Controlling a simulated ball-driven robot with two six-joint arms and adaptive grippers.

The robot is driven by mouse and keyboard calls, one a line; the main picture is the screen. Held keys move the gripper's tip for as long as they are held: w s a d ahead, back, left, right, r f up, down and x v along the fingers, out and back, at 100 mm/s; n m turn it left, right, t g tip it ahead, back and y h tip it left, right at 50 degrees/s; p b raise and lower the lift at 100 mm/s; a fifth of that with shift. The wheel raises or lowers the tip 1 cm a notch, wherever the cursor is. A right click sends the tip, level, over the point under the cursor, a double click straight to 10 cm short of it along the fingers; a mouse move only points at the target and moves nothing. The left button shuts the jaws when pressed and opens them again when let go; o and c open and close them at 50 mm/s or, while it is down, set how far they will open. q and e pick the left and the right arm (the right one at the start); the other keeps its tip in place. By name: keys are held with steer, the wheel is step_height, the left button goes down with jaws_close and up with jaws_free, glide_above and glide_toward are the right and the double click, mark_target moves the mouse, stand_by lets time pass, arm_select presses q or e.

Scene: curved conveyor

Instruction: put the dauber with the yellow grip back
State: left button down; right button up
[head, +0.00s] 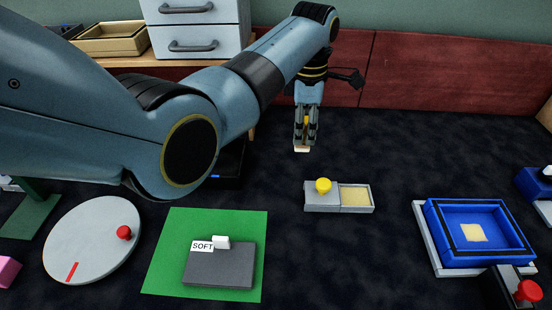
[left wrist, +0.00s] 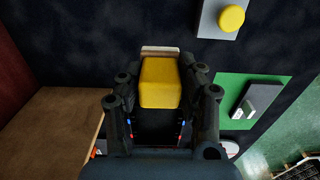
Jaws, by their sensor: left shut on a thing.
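The dauber with the yellow grip (head: 306,120) is in my left gripper (head: 305,132), upright with its pale pad low, above the dark mat at the back. In the left wrist view the yellow grip (left wrist: 160,83) sits between the fingers of my left gripper (left wrist: 160,95), with the pale pad edge beyond it. The gripper is shut on it. A grey box (head: 308,207) with a yellow knob and an open yellow compartment stands in front of the gripper, apart from the dauber. My right gripper is not in view.
A green mat (head: 160,265) holds a grey block with a white label reading SOFT. A round grey disc (head: 75,225) with a red knob is at left, a blue tray (head: 470,259) at right. Drawers (head: 195,45) and a wooden tray (head: 112,48) stand behind. The dark surface around the grey box is clear.

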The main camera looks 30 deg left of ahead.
arm_select(q)
steer(key=s+a+f, duration=0.2)
steer(key=s+a+f+p, duration=0.1)
steer(key=s+a+f, duration=0.1)
steer(key=s, duration=0.1)
steer(key=shift+a, duration=0.3)
steer(key=shift+s+a+f, duration=0.1)
steer(key=shift+s+f, duration=0.05)
steer(key=shift+s, duration=0.1)
step_height(320, 180, down, 4)
steer(key=shift+r+b, duration=0.2)
steer(key=shift+b, duration=0.15)
steer(key=shift+f, duration=0.2)
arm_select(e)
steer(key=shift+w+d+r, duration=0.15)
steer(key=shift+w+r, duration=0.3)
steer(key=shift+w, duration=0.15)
arm_select(q)
steer(key=shift+f, duration=0.15)
steer(key=c, duration=0.9)
jaws_free()
steer(key=shift+o, duration=0.2)
step_height(320, 180, up, 12)
steer(key=p, duration=0.1)
steer(key=shift+r+p, duration=0.2)
steer(key=shift+p, duration=0.15)
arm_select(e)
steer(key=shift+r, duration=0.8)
